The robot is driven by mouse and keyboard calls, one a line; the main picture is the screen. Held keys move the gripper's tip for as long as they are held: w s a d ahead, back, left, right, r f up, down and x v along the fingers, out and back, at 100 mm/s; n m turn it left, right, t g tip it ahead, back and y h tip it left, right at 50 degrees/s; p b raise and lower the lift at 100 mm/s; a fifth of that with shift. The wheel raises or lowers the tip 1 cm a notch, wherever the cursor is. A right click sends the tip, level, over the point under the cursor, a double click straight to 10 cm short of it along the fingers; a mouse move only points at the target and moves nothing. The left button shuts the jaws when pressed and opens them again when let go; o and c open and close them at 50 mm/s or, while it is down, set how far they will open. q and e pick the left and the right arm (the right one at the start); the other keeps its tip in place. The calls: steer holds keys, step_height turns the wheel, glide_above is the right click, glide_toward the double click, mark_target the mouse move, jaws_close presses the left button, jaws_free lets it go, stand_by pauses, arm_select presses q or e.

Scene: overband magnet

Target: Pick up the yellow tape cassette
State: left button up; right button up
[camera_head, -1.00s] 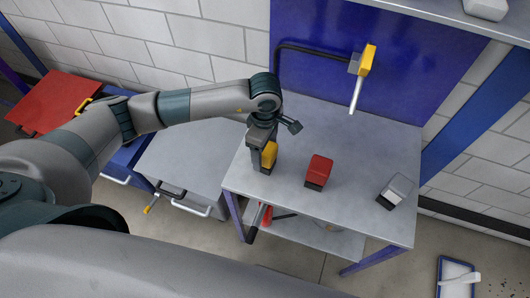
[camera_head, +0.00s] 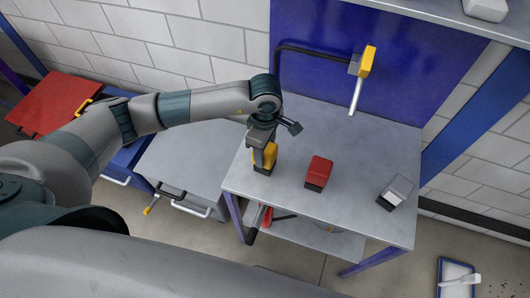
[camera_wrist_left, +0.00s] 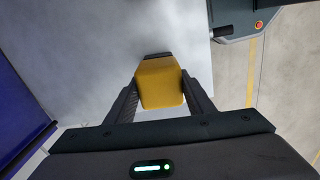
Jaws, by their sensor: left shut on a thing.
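The yellow tape cassette (camera_head: 265,156) is at the left part of the grey table, with a dark lower end. My left gripper (camera_head: 262,146) is above it and shut on it. In the left wrist view the cassette (camera_wrist_left: 160,84) sits between the two dark fingers of the left gripper (camera_wrist_left: 161,92), touching on both sides. I cannot tell whether its lower end touches the table. My right gripper is not in view.
A red cassette (camera_head: 319,171) and a grey one (camera_head: 395,191) stand to the right on the grey table (camera_head: 345,220). The table's middle back is clear.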

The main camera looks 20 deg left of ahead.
arm_select(q)
step_height(320, 180, up, 9)
steer(key=b, duration=0.3)
steer(key=shift+r+b, duration=0.15)
steer(key=shift+b, duration=0.25)
steer(key=shift+r, duration=0.35)
